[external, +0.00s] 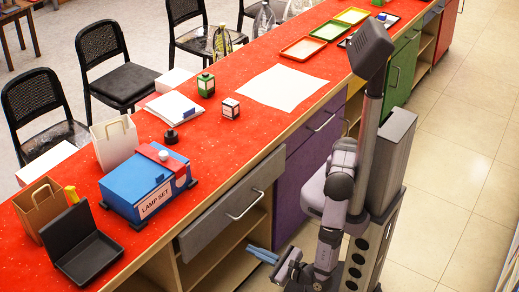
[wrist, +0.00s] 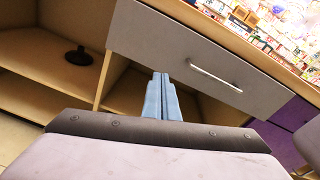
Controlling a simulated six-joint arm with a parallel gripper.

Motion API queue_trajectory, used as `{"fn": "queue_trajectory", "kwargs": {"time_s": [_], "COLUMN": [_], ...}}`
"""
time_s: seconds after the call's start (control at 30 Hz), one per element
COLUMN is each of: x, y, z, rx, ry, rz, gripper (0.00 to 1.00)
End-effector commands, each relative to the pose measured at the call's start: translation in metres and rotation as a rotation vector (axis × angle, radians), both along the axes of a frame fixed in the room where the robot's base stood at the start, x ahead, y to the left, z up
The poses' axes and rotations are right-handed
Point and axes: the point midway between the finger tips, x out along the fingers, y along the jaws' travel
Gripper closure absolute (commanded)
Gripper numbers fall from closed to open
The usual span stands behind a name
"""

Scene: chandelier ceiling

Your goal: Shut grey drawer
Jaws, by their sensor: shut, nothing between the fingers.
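The grey drawer (external: 232,212) is in the counter front, with a curved metal bar handle (external: 245,205). In the wrist view the grey drawer (wrist: 180,45) fills the upper middle, its handle (wrist: 215,75) to the right of my fingers. My gripper (external: 252,249) has blue fingers and is shut and empty, low in front of the counter, below and to the right of the drawer. In the wrist view my gripper (wrist: 160,76) points toward the drawer's lower edge. I cannot tell whether the tips touch it or how far the drawer sticks out.
An open shelf lies below the drawer. A purple drawer (external: 315,128) is to its right, a green cabinet (external: 402,72) further along. The red counter top (external: 225,150) holds a blue lamp box (external: 150,185) and a black case (external: 82,245). The tiled floor (external: 450,150) at right is clear.

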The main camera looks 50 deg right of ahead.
Motion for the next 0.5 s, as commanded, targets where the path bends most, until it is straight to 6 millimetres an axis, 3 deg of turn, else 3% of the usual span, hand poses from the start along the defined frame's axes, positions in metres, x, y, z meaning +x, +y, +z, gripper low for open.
{"fn": "queue_trajectory", "kwargs": {"time_s": [0.1, 0.2, 0.5], "x": [0.001, 0.001, 0.003], "y": [-0.002, -0.003, -0.004], "z": [0.017, 0.021, 0.020], "rx": [0.157, 0.242, 0.300], "ry": [-0.065, -0.080, -0.077], "rz": [-0.015, -0.024, -0.028], "gripper": [1.00, 1.00, 1.00]}}
